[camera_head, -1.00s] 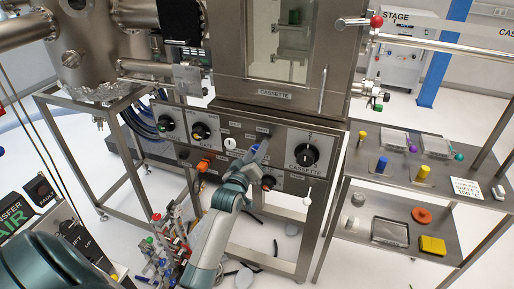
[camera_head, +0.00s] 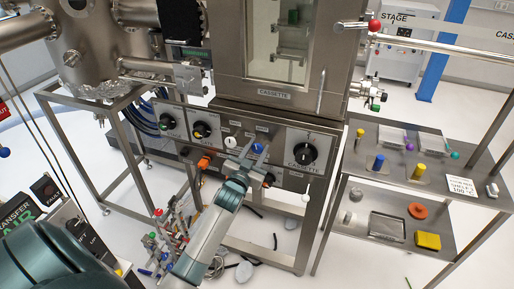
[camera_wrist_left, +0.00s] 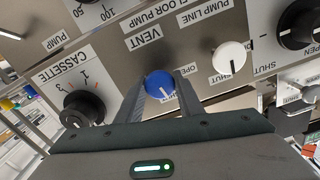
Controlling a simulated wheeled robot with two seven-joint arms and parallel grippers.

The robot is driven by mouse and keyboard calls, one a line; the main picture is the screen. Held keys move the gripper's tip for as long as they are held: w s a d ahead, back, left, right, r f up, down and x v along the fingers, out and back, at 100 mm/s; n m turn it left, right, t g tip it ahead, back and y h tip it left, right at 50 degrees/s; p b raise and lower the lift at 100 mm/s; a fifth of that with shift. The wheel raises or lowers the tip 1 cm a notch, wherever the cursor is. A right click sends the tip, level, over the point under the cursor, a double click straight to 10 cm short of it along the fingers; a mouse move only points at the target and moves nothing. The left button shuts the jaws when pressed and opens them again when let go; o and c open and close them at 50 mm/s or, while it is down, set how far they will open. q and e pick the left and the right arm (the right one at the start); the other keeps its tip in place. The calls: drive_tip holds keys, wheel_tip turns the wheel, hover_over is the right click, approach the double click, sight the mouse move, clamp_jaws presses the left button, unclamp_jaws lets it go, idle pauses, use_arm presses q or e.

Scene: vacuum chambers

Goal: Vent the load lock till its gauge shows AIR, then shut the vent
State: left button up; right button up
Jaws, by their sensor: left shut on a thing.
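The blue vent knob (camera_wrist_left: 160,84) sits on the steel panel under the VENT label in the left wrist view, with its OPEN mark partly behind my fingers. My left gripper (camera_wrist_left: 160,90) is shut on this knob, one finger on each side. In the head view the left gripper (camera_head: 252,157) is at the panel, and the blue knob (camera_head: 258,148) shows just beyond it. My right gripper is not in view.
A white knob (camera_wrist_left: 230,57) is close beside the blue one, and a black CASSETTE knob (camera_wrist_left: 82,108) lies on its other side. A two-level steel cart (camera_head: 390,180) with small coloured items stands at right. Tools and cables lie below the panel.

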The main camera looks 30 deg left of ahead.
use_arm(q)
drive_tip(key=shift+m, duration=1)
drive_tip(key=o, duration=1.1)
drive_tip(key=shift+c, duration=0.2)
drive_tip(key=shift+s, duration=0.15)
drive_tip(key=b+v, duration=0.4)
drive_tip(key=v, duration=1.3)
drive_tip(key=shift+b, duration=0.3)
